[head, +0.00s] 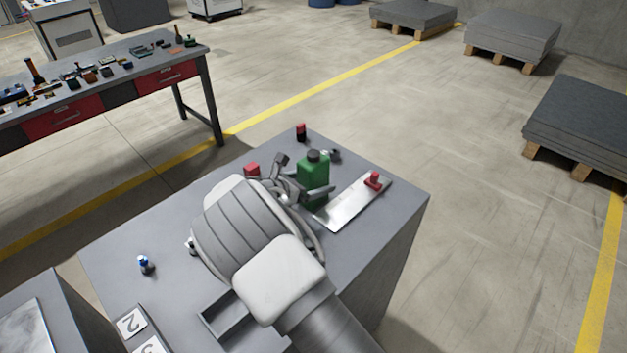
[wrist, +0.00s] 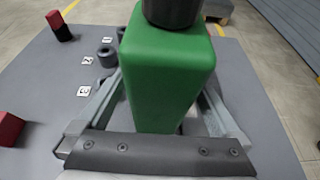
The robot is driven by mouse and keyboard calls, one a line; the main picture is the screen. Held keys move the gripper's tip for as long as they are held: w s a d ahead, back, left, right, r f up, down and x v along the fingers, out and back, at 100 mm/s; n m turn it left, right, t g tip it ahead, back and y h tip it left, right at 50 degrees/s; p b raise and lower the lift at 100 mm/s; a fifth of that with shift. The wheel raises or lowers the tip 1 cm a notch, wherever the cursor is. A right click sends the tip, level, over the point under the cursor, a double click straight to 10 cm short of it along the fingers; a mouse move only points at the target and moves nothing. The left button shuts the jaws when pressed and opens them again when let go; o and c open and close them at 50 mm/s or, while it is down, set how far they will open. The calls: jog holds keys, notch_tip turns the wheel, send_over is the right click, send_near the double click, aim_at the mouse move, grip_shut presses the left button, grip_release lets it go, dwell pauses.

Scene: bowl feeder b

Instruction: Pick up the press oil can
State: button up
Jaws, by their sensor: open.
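The green can with a dark cap, which I take to be the press oil can (head: 314,168), stands upright on the grey table top. In the wrist view the can (wrist: 168,75) fills the middle, and its cap is cut off by the top edge. My gripper (head: 301,179) is open, with one finger on each side of the can. In the wrist view the jaws (wrist: 160,108) flank the can's lower body. I cannot tell whether either finger touches it. The can's base is partly hidden by the gripper.
A metal plate (head: 345,207) with a red-handled piece (head: 373,180) lies right of the can. A red-and-black item (head: 301,132) stands behind, and a red block (head: 252,170) is at left. Dark round parts (wrist: 107,56) sit by number cards. A small blue-topped item (head: 146,264) stands front left.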

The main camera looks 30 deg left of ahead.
grip_shut()
jog(key=shift+r, duration=0.1)
dwell(0.3)
